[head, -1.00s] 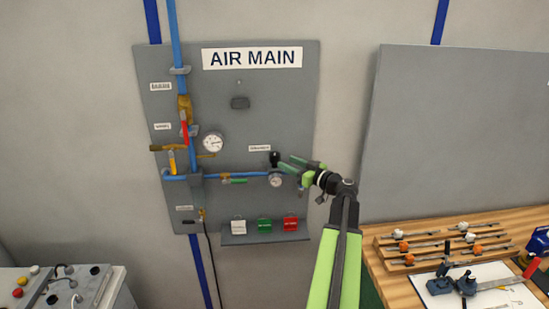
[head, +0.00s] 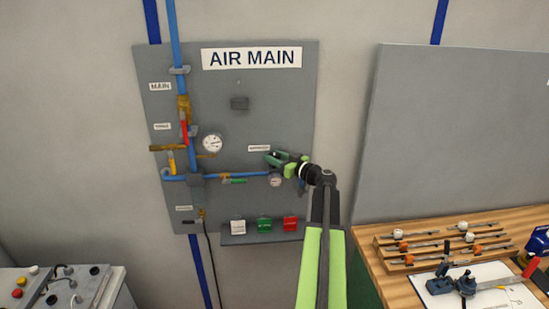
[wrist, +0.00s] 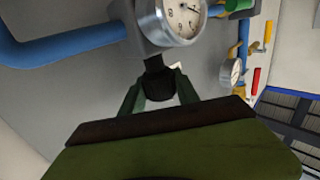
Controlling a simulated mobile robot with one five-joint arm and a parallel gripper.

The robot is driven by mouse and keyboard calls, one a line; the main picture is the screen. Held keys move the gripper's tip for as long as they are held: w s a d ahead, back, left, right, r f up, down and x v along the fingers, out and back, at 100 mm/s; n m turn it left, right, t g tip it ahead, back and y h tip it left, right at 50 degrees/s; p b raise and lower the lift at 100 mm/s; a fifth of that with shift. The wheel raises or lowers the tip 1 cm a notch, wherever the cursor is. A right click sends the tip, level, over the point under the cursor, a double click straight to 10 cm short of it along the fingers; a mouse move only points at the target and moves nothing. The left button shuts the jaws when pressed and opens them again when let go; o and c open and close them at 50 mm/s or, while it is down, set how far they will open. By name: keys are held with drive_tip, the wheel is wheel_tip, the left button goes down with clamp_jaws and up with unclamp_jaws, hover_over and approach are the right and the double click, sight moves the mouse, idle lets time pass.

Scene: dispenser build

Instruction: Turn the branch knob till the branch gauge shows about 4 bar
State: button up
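The black branch knob (wrist: 158,80) sits beneath the branch gauge (wrist: 182,18) in the wrist view. My gripper (wrist: 160,92) has its green fingers on either side of the knob, with a narrow gap at the right finger, so it looks open around the knob. In the head view my gripper (head: 272,158) is at the branch line just above the small branch gauge (head: 275,181) and hides the knob. The branch gauge dial is partly cut off in the wrist view, and I cannot read its value surely.
A wooden workbench (head: 400,285) stands at the right.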

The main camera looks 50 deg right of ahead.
clamp_jaws()
drive_tip(key=shift+a+m+h, duration=0.25)
drive_tip(key=shift+m+h, duration=0.35)
drive_tip(key=shift+h, duration=0.3)
drive_tip(key=shift+d+m+g+h, duration=0.15)
drive_tip(key=shift+m+h, duration=0.3)
drive_tip(key=shift+h, duration=0.25)
drive_tip(key=shift+d+m+g+h, duration=0.15)
drive_tip(key=shift+m+h, duration=0.3)
drive_tip(key=shift+h, duration=0.25)
drive_tip(key=o, duration=0.8)
unclamp_jaws()
drive_tip(key=shift+s+a, duration=0.1)
drive_tip(key=shift+a, duration=0.05)
